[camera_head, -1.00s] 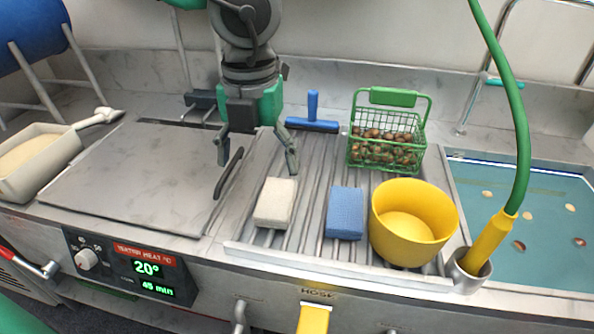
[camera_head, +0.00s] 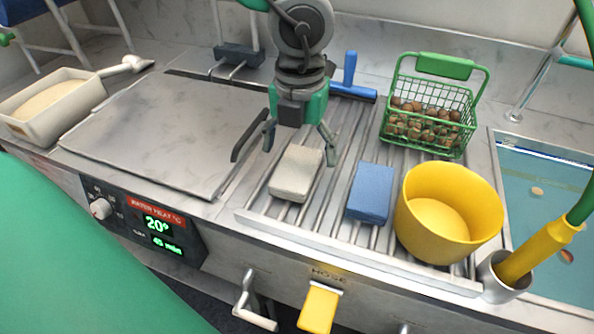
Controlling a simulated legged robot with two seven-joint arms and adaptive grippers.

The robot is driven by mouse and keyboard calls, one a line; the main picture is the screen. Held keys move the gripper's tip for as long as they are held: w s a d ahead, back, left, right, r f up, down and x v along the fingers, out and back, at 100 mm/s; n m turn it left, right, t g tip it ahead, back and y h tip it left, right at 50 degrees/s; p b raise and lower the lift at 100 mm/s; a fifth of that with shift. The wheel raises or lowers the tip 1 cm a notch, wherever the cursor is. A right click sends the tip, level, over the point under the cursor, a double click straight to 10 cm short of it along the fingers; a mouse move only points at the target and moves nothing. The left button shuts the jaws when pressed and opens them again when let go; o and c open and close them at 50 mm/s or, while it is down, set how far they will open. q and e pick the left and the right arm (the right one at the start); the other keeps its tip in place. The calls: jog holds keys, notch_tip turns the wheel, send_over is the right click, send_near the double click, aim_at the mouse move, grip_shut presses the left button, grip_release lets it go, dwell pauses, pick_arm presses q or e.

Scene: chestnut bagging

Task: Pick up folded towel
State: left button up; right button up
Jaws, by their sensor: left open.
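A whitish folded towel (camera_head: 296,173) lies flat on the ribbed metal drainer in the camera_head view. A blue block-shaped cloth or sponge (camera_head: 370,193) lies to its right, apart from it. My left gripper (camera_head: 298,143) points down with its fingers spread and nothing between them. It hangs over the far edge of the whitish towel, its right fingertip by that towel's far right corner. I cannot tell if it touches. My right gripper is not in view.
A yellow bowl (camera_head: 448,214) stands right of the blue block. A green wire basket of chestnuts (camera_head: 427,117) is behind it. A blue-handled squeegee (camera_head: 349,80) lies at the back. A flat metal lid (camera_head: 160,130) is left. A water basin (camera_head: 540,200) and yellow-green hose (camera_head: 540,250) are right.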

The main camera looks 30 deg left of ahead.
aim_at(297, 165)
pick_arm(q)
jog(key=f, duration=0.1)
jog(key=f+b, duration=0.1)
jog(key=f, duration=0.2)
jog(key=shift+a+f, duration=0.25)
jog(key=c, duration=1.4)
jog(key=shift+o, duration=0.2)
